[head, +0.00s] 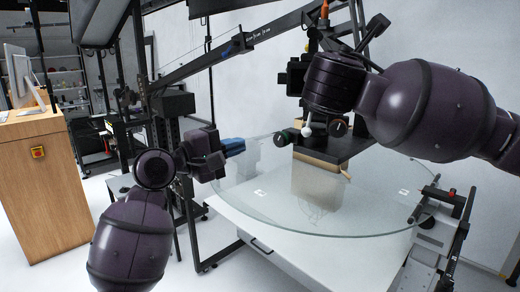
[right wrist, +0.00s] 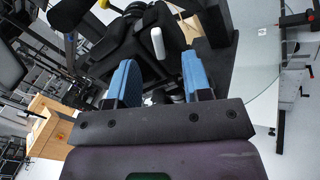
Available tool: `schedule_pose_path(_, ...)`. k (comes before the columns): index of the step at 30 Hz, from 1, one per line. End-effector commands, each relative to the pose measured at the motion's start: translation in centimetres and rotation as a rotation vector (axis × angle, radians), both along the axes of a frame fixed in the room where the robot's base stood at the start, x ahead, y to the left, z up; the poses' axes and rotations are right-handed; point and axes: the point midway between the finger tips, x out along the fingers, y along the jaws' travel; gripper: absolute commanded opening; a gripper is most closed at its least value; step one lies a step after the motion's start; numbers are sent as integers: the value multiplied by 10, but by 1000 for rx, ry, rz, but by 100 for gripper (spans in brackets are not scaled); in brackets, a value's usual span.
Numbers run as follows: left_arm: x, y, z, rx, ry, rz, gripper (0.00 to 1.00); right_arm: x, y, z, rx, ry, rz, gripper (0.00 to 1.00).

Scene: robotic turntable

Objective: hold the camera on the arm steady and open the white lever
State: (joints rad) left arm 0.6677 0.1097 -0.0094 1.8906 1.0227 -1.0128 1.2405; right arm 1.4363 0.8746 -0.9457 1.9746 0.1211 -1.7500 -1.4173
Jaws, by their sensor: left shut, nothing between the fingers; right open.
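The white lever (right wrist: 157,43) shows in the right wrist view as a short rounded handle on black camera hardware (right wrist: 133,45). In the head view, a small white knob (head: 307,131), apparently the same lever, sits below my right wrist. The black camera on the arm (head: 296,76) is partly hidden behind my right wrist. My right gripper (right wrist: 159,58) is open, its blue fingers apart, with the lever just beyond and between the fingertips in the picture. I cannot tell if they touch anything. My left gripper (head: 238,145) is shut and empty, left of the camera and apart from it.
A long black boom (head: 215,55) crosses behind the grippers. A wooden desk (head: 42,190) stands at the left. The front of the glass is clear.

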Motion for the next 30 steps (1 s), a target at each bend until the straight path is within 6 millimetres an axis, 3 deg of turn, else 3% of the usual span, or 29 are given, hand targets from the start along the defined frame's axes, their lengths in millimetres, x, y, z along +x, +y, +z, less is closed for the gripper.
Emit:
schedule_pose_path(10,0,0,0,0,0,0,0,-66,24,1,-1,-3,4,45)
schedule_pose_path(21,0,0,0,0,0,0,0,-86,32,2,-2,-3,6,45)
schedule_pose_path(30,0,0,0,0,0,0,0,-90,31,0,0,0,1,45)
